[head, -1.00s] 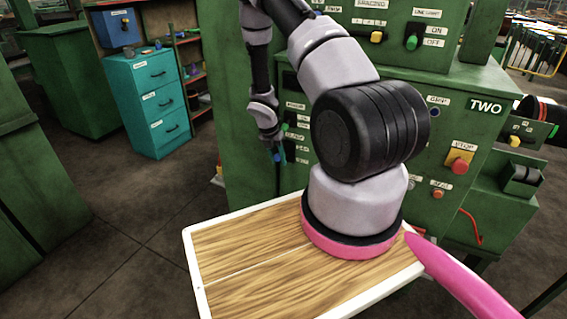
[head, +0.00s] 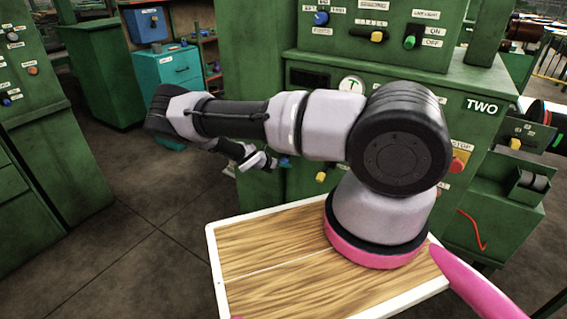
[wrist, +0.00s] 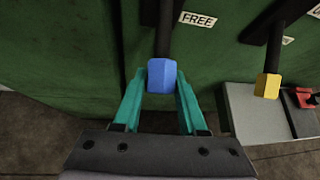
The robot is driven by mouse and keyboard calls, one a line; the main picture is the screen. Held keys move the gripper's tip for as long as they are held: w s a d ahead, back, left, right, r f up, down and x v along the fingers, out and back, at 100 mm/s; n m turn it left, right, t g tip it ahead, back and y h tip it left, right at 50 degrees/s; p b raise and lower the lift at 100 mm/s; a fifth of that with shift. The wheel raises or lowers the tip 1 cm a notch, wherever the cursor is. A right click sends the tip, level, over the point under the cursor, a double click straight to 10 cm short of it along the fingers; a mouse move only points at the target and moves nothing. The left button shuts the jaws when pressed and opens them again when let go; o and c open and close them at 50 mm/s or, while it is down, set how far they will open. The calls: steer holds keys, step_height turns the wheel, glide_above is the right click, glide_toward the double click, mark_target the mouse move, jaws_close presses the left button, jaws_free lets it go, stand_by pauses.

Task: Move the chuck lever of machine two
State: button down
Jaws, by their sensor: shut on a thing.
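Machine two is the green machine with the "TWO" sign (head: 482,105). In the wrist view a dark lever with a blue knob (wrist: 162,77) hangs on its green face beside a "FREE" label (wrist: 197,20). My gripper (wrist: 162,90), with teal fingers, is shut on the blue knob, one finger on each side. In the head view my gripper is small and partly hidden by my arm, at the blue knob (head: 285,162). A second lever with a yellow knob (wrist: 267,86) hangs to the right, apart from the fingers; its yellow knob also shows in the head view (head: 321,177).
Another green machine (head: 40,130) stands at the left, with teal drawers (head: 180,65) behind. Open floor (head: 140,220) lies between the machines.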

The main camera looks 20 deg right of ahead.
steer(key=shift+w+d+f+t+h, duration=0.2)
steer(key=shift+f+t+h, duration=0.2)
steer(key=shift+f, duration=0.15)
steer(key=shift+c, duration=2.3)
jaws_free()
steer(key=shift+f, duration=0.1)
steer(key=v, duration=1)
steer(key=shift+a, duration=0.35)
steer(key=shift+s, duration=0.1)
steer(key=shift+r, duration=0.2)
